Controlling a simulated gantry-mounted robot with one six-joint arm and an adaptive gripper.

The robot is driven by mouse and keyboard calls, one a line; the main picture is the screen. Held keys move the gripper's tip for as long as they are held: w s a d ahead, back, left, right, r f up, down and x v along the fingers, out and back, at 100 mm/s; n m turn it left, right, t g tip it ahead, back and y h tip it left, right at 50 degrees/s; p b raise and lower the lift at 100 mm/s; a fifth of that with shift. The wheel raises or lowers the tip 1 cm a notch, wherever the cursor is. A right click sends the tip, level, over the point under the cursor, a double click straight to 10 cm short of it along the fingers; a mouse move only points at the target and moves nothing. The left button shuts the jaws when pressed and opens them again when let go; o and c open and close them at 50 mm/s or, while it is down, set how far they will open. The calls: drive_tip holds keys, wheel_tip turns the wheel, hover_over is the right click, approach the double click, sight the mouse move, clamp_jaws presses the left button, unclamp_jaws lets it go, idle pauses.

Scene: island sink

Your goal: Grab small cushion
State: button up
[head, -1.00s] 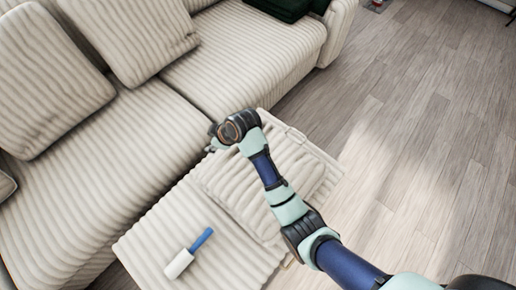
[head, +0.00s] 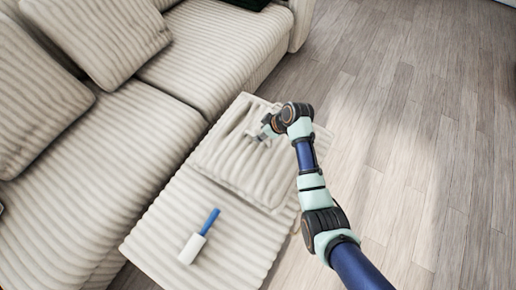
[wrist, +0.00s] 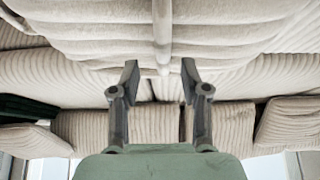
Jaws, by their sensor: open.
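The small cushion (head: 225,165) is cream and ribbed. It lies on the far part of the matching cream ottoman (head: 165,235), beside the sofa. My gripper (head: 264,131) is at the cushion's upper face in the head view, with its fingers low against it; the ribs look dented there. In the wrist view my gripper (wrist: 160,80) has its two fingers apart, with nothing clamped between them. Cream ribbed fabric (wrist: 85,35) with a raised vertical fold fills the top of that view, close to the fingertips. Whether the fingers touch it is hard to tell.
A lint roller (head: 200,238) with a blue handle lies on the near part of the ottoman. The cream sofa (head: 120,165) with large back cushions (head: 100,35) runs along the left. The wooden floor (head: 420,130) to the right is clear.

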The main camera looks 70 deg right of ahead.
drive_tip(key=b+x, duration=0.1)
drive_tip(key=x, duration=0.1)
drive_tip(key=b+x, duration=0.1)
drive_tip(key=shift+a+f, duration=0.2)
drive_tip(key=shift+f, duration=0.3)
drive_tip(key=shift+w+f, duration=0.1)
drive_tip(key=shift+w, duration=0.1)
clamp_jaws()
